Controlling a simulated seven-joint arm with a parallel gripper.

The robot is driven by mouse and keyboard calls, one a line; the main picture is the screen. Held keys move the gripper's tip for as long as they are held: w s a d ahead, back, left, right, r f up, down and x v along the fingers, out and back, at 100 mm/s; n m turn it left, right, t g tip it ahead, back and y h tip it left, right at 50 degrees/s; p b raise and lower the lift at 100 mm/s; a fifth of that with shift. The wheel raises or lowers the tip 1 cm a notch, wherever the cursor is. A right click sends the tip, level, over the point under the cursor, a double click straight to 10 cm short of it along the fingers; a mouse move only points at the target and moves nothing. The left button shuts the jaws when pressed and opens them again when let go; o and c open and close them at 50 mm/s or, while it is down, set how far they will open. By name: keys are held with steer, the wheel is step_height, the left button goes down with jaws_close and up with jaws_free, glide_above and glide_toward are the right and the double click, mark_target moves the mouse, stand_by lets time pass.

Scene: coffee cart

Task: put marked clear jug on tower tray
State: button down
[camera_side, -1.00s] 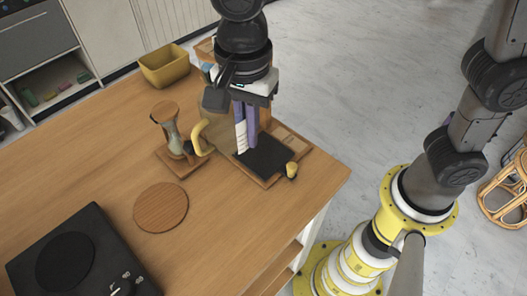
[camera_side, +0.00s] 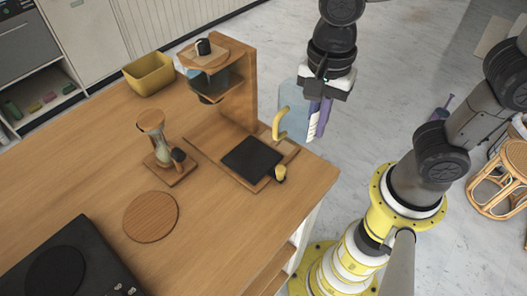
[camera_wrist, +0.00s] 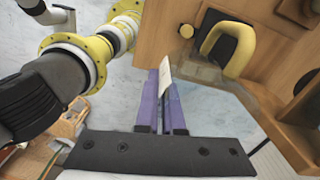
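The clear jug (camera_side: 292,98) has a bluish see-through body, a yellow handle (camera_side: 279,124) and a white strip. My gripper (camera_side: 318,128), with purple fingers, is shut on the jug's side away from the handle. It holds the jug in the air, right of the wooden tower (camera_side: 237,95). In the wrist view, the purple fingers (camera_wrist: 168,100) close at the white strip; the jug's clear wall (camera_wrist: 205,72) and yellow handle (camera_wrist: 240,48) show beside them. The tower tray, with its black pad (camera_side: 251,159), is empty at the tower's foot.
A small yellow knob (camera_side: 280,173) stands at the tray's front right corner. A wooden hourglass-like stand (camera_side: 165,155) is left of the tower. A round wooden mat (camera_side: 151,217), a black hotplate (camera_side: 70,262) and a yellow bin (camera_side: 149,74) are on the counter (camera_side: 90,165).

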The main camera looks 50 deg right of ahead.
steer(key=w, duration=0.1)
steer(key=w+a+f, duration=0.1)
steer(key=w+a, duration=0.1)
steer(key=shift+w+f, duration=0.15)
steer(key=shift+f, duration=0.2)
glide_above(266, 165)
step_height(266, 165, down, 6)
steer(key=shift+d+r, duration=0.1)
steer(key=shift+d, duration=0.05)
steer(key=shift+f, duration=1.65)
steer(key=shift+f, duration=0.15)
steer(key=c, duration=1)
jaws_free()
steer(key=shift+c, duration=0.2)
